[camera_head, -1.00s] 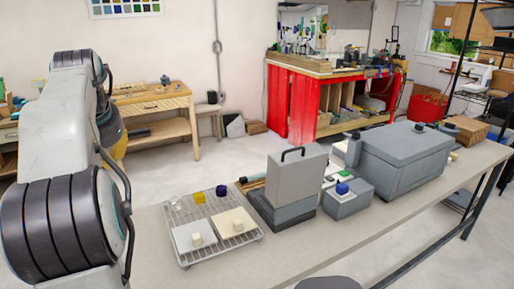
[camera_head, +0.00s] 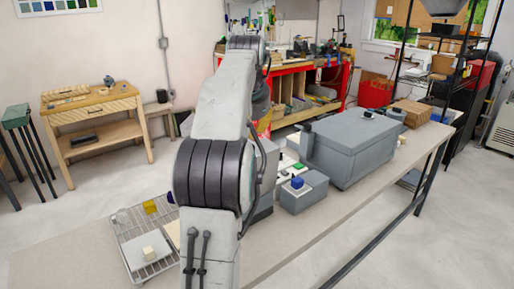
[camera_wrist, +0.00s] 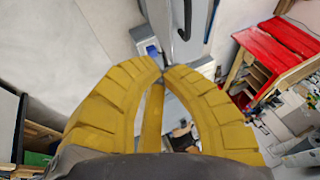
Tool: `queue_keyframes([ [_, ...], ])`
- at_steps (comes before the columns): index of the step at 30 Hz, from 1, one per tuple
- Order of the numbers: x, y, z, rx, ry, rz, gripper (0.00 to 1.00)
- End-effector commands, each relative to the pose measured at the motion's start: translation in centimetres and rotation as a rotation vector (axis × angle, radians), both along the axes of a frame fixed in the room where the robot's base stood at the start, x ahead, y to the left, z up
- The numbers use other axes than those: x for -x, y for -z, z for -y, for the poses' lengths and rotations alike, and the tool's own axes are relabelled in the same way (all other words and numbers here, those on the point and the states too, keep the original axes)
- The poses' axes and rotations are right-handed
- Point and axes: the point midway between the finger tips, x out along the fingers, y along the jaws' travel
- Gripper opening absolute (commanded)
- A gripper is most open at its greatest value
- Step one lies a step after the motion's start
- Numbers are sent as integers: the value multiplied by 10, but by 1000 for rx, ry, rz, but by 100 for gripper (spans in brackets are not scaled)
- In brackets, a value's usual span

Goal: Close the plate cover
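The plate cover is a grey upright slab with a dark handle, standing open. In the head view my arm hides most of it, and only its right edge (camera_head: 267,165) and part of the dark grey base (camera_head: 264,207) show. In the wrist view the cover (camera_wrist: 188,40) and its handle (camera_wrist: 214,18) are at the top centre, beyond my fingertips. My gripper (camera_wrist: 163,71) has yellow fingers whose tips meet, with nothing seen between them. The gripper is hidden behind the arm in the head view. I cannot tell whether the fingertips touch the cover.
A wire rack (camera_head: 127,232) with small blocks and plates is at the left. The front of the table (camera_head: 300,240) is clear.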

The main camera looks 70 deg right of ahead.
Motion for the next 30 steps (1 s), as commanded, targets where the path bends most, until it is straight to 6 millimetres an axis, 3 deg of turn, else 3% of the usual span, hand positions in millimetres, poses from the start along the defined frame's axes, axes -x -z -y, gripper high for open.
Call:
queue_keyframes([
  [14,-8,69,38,-7,-1,-1,0],
  [30,-32,87,58,-5,-11,14,0],
])
